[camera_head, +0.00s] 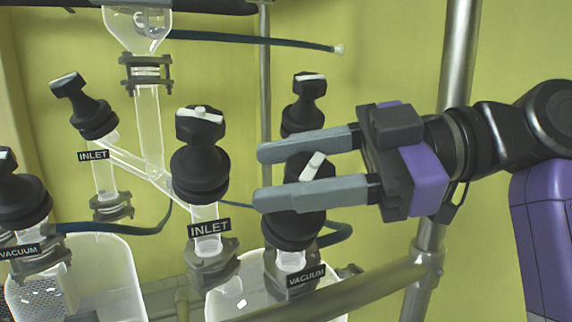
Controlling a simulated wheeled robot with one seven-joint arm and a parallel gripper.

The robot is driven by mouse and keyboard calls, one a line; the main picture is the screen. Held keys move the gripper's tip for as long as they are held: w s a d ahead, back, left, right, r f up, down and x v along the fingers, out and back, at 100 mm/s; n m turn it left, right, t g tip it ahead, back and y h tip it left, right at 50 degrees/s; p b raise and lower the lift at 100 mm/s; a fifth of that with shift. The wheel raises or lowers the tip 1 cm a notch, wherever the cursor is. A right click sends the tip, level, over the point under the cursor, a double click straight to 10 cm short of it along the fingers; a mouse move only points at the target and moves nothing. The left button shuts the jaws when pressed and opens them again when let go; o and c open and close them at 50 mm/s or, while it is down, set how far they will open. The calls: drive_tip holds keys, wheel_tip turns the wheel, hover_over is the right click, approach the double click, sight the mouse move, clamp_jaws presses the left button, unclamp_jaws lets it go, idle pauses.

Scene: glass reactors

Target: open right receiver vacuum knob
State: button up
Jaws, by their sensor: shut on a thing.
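The right receiver vacuum knob (300,223) is a black knob with a white bar on top, which lies at a slant. It stands above the right VACUUM label (306,276). My gripper (262,176) reaches in from the right and is shut on the knob's top, with one grey finger on its far side and one on its near side. The near finger hides part of the knob's middle. The right receiver (225,302) is a clear vessel below, partly hidden by the rail.
A black INLET knob (200,160) stands close left of my fingertips. Another black knob (308,105) stands just behind the far finger. A metal rail (350,287) crosses in front, and a post (458,60) rises behind my gripper. More knobs and glassware stand left.

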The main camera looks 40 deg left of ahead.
sight(284, 174)
drive_tip(key=shift+f, duration=0.1)
idle(0.3)
drive_tip(key=o, duration=1.4)
wheel_tip(284, 174, up, 20)
